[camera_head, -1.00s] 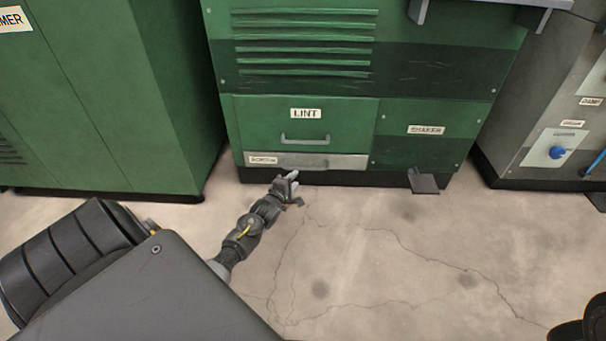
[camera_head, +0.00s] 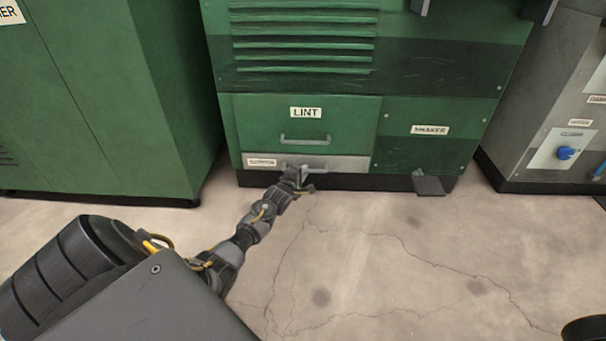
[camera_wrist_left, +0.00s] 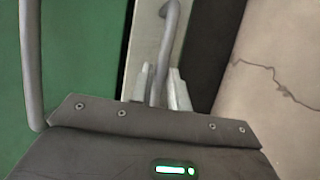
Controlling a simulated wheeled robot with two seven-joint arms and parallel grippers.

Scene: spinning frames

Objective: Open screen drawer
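The screen drawer (camera_head: 345,163) is the low light-grey front below the LINT drawer, with a small label at its left, too small to read. It looks flush with the green machine. Its bar handle (camera_head: 318,170) is partly hidden by my left gripper (camera_head: 299,178), which is at the handle's left part. In the left wrist view the handle (camera_wrist_left: 170,22) runs between the two close-set fingers of my left gripper (camera_wrist_left: 160,88), which look shut on it. My right gripper is not in view.
The LINT drawer (camera_head: 260,120) with its own handle (camera_head: 305,141) sits just above. A dark pedal-like plate (camera_head: 429,186) sticks out at the lower right. A green cabinet (camera_head: 120,100) stands left, a grey machine (camera_head: 535,120) right. The cracked floor (camera_head: 400,260) in front is clear.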

